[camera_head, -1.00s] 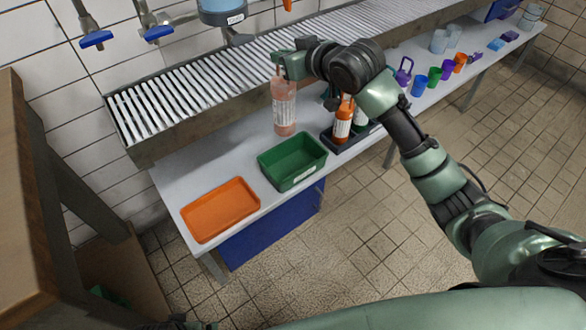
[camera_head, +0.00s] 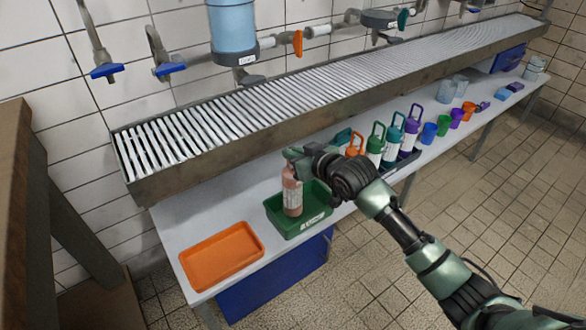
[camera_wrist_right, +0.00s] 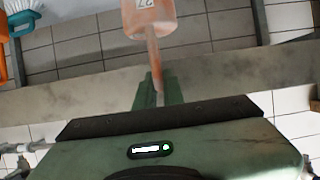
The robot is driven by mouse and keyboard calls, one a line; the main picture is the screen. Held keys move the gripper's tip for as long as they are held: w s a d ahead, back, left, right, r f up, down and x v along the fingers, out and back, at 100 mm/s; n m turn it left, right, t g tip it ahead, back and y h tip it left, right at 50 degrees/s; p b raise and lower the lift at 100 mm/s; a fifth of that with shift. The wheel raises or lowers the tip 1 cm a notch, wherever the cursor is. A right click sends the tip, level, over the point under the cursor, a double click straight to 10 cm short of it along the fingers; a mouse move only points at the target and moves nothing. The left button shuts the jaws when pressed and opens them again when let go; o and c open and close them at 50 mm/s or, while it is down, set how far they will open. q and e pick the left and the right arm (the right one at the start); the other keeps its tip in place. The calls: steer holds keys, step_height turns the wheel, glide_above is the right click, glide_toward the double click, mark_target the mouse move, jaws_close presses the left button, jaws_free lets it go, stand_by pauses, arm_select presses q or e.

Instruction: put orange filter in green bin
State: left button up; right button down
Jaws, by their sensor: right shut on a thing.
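The pale orange filter (camera_head: 292,194), a translucent cylinder with a white label, hangs upright from my right gripper (camera_head: 293,158). The gripper is shut on its thin top stem. In the head view the filter's lower end overlaps the inside of the green bin (camera_head: 315,226); I cannot tell whether it touches the bin's floor. In the right wrist view the filter (camera_wrist_right: 150,20) and its stem run down to the gripper fingers (camera_wrist_right: 158,92). My left gripper is not in view.
An orange tray (camera_head: 222,257) lies left of the bin on the pale bench (camera_head: 180,225). Bottles with coloured handles (camera_head: 392,140) stand in a dark rack to the right, behind my right arm. Several coloured cups (camera_head: 443,125) stand farther right. A slatted metal trough (camera_head: 250,105) runs behind.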

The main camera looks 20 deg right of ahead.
mark_target(293, 184)
step_height(293, 184, down, 4)
steer(key=shift+f+b, duration=0.2)
steer(key=shift+b, duration=0.25)
steer(key=c, duration=1.5)
jaws_free()
steer(key=shift+f, duration=0.1)
